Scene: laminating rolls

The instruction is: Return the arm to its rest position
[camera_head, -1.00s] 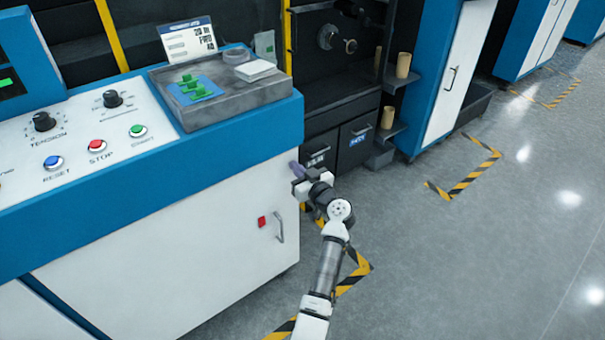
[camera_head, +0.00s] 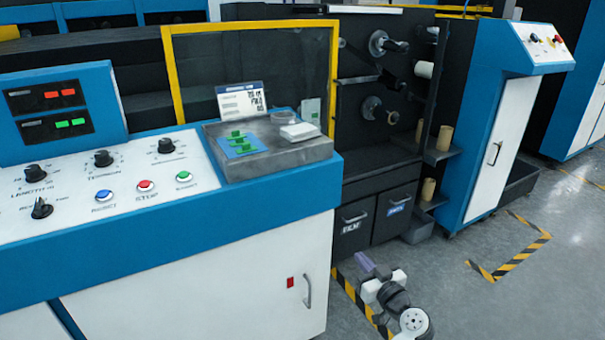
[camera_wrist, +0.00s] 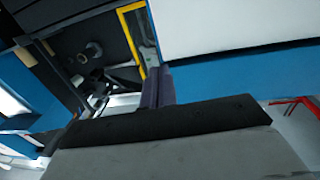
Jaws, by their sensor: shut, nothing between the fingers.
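My gripper (camera_head: 363,262) is low at the bottom right of the head view, in front of the drawers and to the right of the white cabinet door. Its purple-grey fingers are shut with nothing between them. In the wrist view the closed fingers (camera_wrist: 158,88) show at the middle, above the dark palm. Part of my arm runs out of the head view at the bottom edge.
The blue and white control console (camera_head: 200,265) stands at left, with a grey tray (camera_head: 280,160) on top. Drawers marked FILM (camera_head: 355,225) and a blue-white cabinet (camera_head: 490,150) stand behind. Grey floor (camera_head: 500,305) with yellow-black tape is open at right.

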